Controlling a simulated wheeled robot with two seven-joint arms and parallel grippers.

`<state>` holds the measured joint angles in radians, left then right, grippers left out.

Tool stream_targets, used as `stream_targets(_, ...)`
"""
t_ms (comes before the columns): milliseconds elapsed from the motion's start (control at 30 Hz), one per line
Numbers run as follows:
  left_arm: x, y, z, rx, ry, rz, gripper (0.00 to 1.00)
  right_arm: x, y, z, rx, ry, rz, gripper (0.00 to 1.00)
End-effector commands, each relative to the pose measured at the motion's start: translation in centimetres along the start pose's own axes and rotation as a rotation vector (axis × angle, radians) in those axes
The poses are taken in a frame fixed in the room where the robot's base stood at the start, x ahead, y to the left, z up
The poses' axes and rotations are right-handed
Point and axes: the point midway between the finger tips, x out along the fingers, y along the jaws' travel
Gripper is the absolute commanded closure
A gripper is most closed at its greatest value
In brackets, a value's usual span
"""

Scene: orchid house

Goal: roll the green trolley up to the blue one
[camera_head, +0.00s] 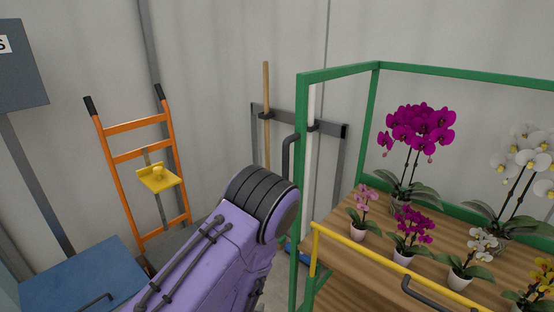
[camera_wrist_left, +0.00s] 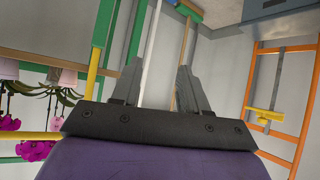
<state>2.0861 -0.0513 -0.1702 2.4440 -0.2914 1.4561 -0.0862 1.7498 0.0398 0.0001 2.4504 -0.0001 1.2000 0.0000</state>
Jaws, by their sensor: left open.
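The green trolley (camera_head: 303,170) stands at the right of the head view, with a green frame, a yellow rail (camera_head: 395,267) and a wooden shelf (camera_head: 345,262) bearing potted orchids. A dark bent handle (camera_head: 287,155) shows by its near left post. Part of its green frame (camera_wrist_left: 104,25) shows in the left wrist view. My left gripper (camera_wrist_left: 158,68) is open, with nothing seen between its fingers. It is hidden in the head view, where my purple arm reaches up just left of the trolley. I cannot make out a blue trolley. My right gripper is not in view.
An orange hand truck (camera_head: 124,183) with a yellow part leans at the wall on the left. A blue lidded surface (camera_head: 75,275) is at lower left. A wooden pole (camera_head: 266,88) and a white pole (camera_head: 312,110) hang on a wall rack (camera_head: 335,130). Purple orchids (camera_head: 415,130) stand on the shelf.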

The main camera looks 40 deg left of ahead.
Motion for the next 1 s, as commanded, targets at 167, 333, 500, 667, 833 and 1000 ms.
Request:
stream_targets(167, -5.6, 2.3, -21.8, 0.083, 0.432, 0.151, 0.56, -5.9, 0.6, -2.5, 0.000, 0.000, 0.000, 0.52)
stream_targets(333, -9.2, 3.1, -29.8, 0.123, 0.624, 0.214, 0.56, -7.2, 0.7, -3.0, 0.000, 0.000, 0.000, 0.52)
stream_targets(500, -8.2, 3.8, -31.7, 0.130, 0.646, 0.225, 0.56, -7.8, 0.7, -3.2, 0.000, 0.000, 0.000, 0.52)
stream_targets(667, -5.4, 4.8, -33.9, 0.128, 0.645, 0.226, 0.56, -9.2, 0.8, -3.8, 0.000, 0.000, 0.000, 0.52)
stream_targets(833, -2.7, 5.6, -35.6, 0.128, 0.644, 0.225, 0.56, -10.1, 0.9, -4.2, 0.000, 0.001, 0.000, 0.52)
stream_targets(1000, -1.4, 6.0, -36.3, 0.129, 0.643, 0.225, 0.56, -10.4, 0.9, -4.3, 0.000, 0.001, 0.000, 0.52)
